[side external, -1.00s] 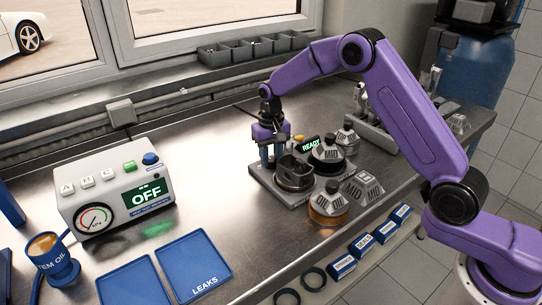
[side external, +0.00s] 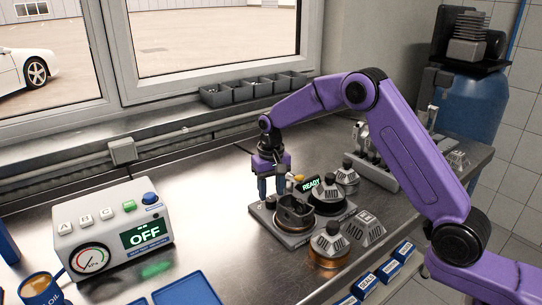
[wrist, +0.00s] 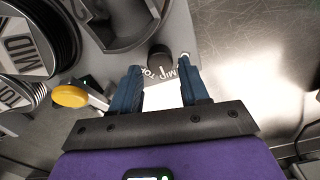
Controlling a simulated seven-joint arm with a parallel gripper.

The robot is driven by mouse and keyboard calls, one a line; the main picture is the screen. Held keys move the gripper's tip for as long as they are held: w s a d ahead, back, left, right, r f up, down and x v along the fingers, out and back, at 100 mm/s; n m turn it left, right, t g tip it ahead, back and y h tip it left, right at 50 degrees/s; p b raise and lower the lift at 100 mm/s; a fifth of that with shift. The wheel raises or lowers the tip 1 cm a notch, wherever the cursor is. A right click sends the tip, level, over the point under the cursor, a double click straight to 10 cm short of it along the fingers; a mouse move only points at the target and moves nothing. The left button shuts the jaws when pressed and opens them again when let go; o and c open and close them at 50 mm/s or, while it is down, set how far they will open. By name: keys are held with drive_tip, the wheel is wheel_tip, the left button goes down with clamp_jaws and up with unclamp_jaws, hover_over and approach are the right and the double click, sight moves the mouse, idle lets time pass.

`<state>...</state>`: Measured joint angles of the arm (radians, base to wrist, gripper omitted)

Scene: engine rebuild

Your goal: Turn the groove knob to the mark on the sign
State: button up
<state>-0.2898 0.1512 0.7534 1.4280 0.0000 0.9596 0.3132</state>
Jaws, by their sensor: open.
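The groove knob (wrist: 162,57) is a small dark cylinder on the grey fixture plate in the wrist view, with white lettering beside it that reads partly as MID and TOP. My gripper (wrist: 159,70) is open, its two blue fingertips on either side of the knob's near edge; I cannot tell whether they touch it. In the side view my gripper (side external: 271,190) points down at the left end of the fixture (side external: 256,212), and its fingers hide the knob.
A yellow button (wrist: 70,96) is left of my fingers. A gauge box (side external: 112,235) reads OFF. Bare bench lies left of the fixture.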

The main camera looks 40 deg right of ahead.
sight(271, 199)
wheel_tip(271, 199, up, 15)
idle(0.4)
drive_tip(key=s+a+n, duration=0.2)
drive_tip(key=s+n, duration=0.2)
drive_tip(key=s, duration=0.5)
drive_tip(key=s+a+n, duration=0.3)
drive_tip(key=s, duration=0.6)
drive_tip(key=s+d+f+n, duration=0.3)
drive_tip(key=s+d, duration=0.2)
drive_tip(key=s, duration=0.6)
drive_tip(key=s+d+f+n, duration=0.3)
drive_tip(key=s+d+n, duration=0.1)
drive_tip(key=s, duration=0.8)
drive_tip(key=shift+s+d+f+n, duration=0.15)
drive_tip(key=shift+s+d+n, duration=0.15)
drive_tip(key=shift+d, duration=0.1)
